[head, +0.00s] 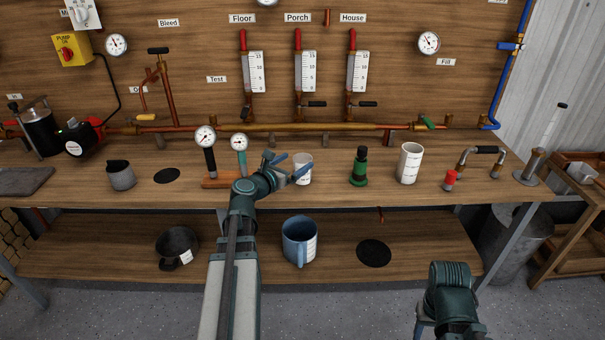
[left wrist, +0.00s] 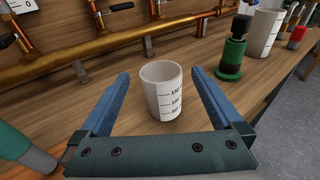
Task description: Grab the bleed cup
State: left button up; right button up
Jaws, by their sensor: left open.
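A small white cup (head: 304,170) with printed volume marks, seemingly the bleed cup, stands upright on the workbench, just right of my left gripper (head: 284,160) in the head view. In the left wrist view the cup (left wrist: 163,98) stands between the two blue fingers of my left gripper (left wrist: 160,75), with a clear gap on each side. That gripper is open and holds nothing. In the head view its fingers partly cover the cup's left side. My right arm shows at the lower right, but its gripper fingers are not visible.
A green and black fitting (head: 359,168) and a taller white cup (head: 409,163) stand to the right. Gauges on a wooden block (head: 218,180) stand left of my arm. Copper pipe (head: 300,127) runs behind. A blue jug (head: 299,243) is on the lower shelf (head: 110,250).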

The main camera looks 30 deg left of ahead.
aim_at(307, 155)
pick_arm(q)
jog(key=shift+w+d+f, duration=0.1)
jog(key=shift+w+f, duration=0.05)
jog(key=shift+w, duration=0.55)
jog(key=shift+w+f, duration=0.1)
jog(key=shift+w, duration=0.6)
jog(key=shift+w+f+b, duration=0.25)
jog(key=shift+w+b, duration=0.15)
jog(key=shift+w, duration=0.05)
jog(key=w, duration=0.2)
jog(key=w+f+b, duration=0.1)
jog(key=w, duration=0.1)
jog(key=c, duration=1.2)
jog(key=shift+r, duration=0.2)
